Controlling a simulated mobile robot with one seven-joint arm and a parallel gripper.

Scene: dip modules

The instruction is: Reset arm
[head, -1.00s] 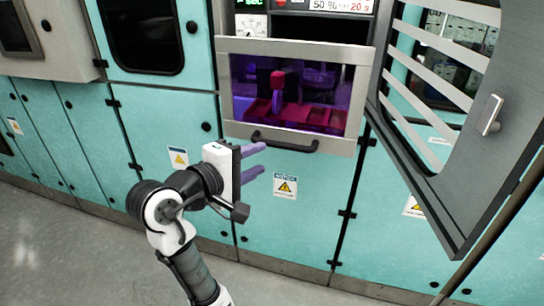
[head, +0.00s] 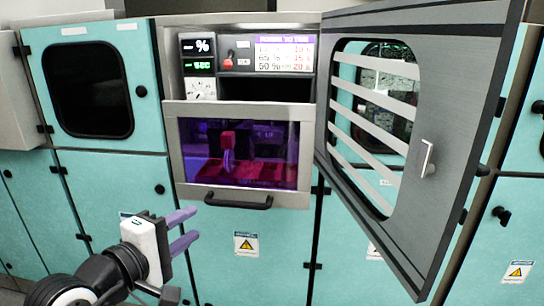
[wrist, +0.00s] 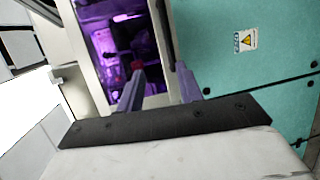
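My gripper (head: 186,231) is at the lower left of the head view, in front of the teal cabinet wall and a little below and left of the dip machine's window. Its two purple fingers are apart with nothing between them. In the wrist view my gripper (wrist: 158,90) also shows open and empty, with the purple-lit window beyond it. The dip machine (head: 311,150) has its window panel shut, with a dark handle (head: 238,203) below. Inside, a red holder (head: 228,140) and red trays (head: 250,174) show under purple light.
A large grey slatted door (head: 455,150) stands swung open to the right of the machine and juts toward me. Above the window is a panel with displays, a red switch (head: 229,60) and a dark opening (head: 265,89). Teal cabinets line the wall.

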